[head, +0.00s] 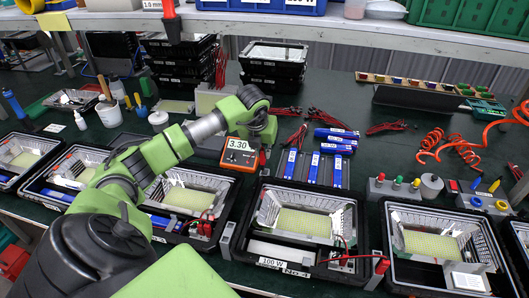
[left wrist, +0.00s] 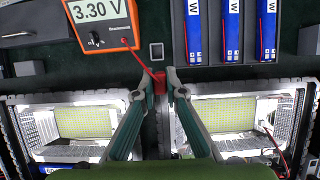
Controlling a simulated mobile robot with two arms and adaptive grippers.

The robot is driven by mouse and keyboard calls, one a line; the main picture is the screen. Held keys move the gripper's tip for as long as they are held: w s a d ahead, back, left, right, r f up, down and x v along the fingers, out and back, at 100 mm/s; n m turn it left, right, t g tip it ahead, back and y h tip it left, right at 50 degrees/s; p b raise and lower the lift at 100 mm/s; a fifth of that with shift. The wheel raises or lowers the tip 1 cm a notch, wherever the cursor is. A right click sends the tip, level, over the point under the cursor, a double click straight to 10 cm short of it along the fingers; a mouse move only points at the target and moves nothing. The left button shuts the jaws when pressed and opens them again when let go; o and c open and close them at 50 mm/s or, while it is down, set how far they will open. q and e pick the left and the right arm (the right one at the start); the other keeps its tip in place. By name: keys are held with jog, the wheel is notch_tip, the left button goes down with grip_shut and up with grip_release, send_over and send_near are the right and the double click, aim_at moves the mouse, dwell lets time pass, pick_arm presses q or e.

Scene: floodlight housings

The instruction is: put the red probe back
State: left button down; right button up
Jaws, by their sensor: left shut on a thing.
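The red probe (left wrist: 160,82) is between the fingertips of my left gripper (left wrist: 161,88) in the left wrist view. The gripper is shut on it, and the fingers hide part of it. A red lead (left wrist: 137,58) runs from the probe to the orange multimeter (left wrist: 99,27), which reads 3.30 V. The multimeter also shows in the head view (head: 238,154), just left of my left gripper (head: 263,150). A small dark square holder with a pale rim (left wrist: 156,51) lies just beyond the fingertips. My right gripper is not in view.
Floodlight housings in black trays (head: 302,221) line the table's front edge, one on each side below my left gripper. Blue boxes (head: 314,167) stand right of the multimeter. Stacked black crates (head: 272,65) stand behind. Dark table surface (head: 350,105) is free at the back.

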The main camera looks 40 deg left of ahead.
pick_arm(q)
jog(key=b+x, duration=0.2)
jog(key=x, duration=0.1)
jog(key=b+x, duration=0.2)
jog(key=x, duration=0.2)
jog(key=a+b+x, duration=0.1)
jog(key=b+x, duration=0.2)
jog(key=shift+w+a+f, duration=0.15)
jog(key=shift+w, duration=0.35)
jog(key=c, duration=2.1)
grip_release()
